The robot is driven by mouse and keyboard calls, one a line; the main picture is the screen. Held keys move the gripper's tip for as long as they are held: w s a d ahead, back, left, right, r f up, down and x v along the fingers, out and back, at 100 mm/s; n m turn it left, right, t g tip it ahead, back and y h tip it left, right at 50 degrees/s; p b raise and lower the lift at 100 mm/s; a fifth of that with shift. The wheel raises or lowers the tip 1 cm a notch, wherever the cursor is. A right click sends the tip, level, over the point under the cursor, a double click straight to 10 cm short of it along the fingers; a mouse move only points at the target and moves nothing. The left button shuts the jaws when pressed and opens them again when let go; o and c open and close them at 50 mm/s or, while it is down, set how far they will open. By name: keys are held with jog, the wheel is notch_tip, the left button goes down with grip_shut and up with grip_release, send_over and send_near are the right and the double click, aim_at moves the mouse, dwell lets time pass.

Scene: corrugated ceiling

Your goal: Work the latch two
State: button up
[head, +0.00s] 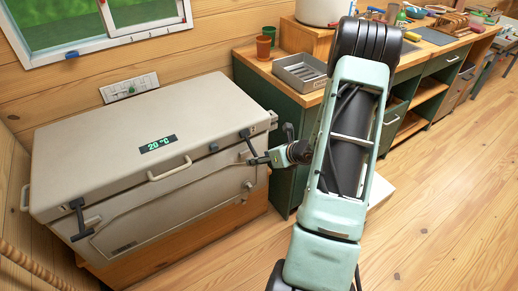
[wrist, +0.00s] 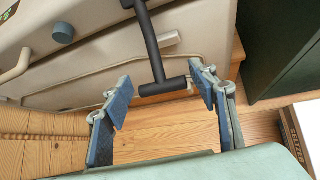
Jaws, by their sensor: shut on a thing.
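A beige chest (head: 120,140) with a lid stands at the left, its lid down. A dark T-shaped latch, the right one (head: 247,140), hangs at the front right of the lid. In the wrist view its stem (wrist: 149,40) runs down to a crossbar. My gripper (head: 262,158) is at this crossbar. In the wrist view my gripper (wrist: 163,88) has one finger at each end of the crossbar, closed on it lengthwise. The other latch (head: 79,216) hangs at the front left, away from my gripper.
A pale lid handle (head: 170,170) and a round grey knob (wrist: 62,33) sit between the latches. A green cabinet (head: 285,130) stands close on the right, with a metal tray (head: 302,72) on top. The wooden floor at the front right is clear.

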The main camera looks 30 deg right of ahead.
aim_at(256, 156)
jog(key=r+g+p, duration=0.1)
jog(key=p, duration=0.1)
jog(key=r+g+p, duration=0.1)
jog(key=r+p, duration=0.1)
jog(key=shift+s+d, duration=0.1)
jog(key=shift+s, duration=0.25)
jog(key=r+p, duration=0.2)
jog(key=r, duration=0.1)
jog(key=shift+w, duration=0.2)
jog(key=shift+w+r, duration=0.1)
dwell(0.7)
jog(key=o, duration=1.7)
jog(key=shift+c, duration=0.2)
jog(key=shift+f, duration=0.2)
jog(key=shift+s, duration=0.25)
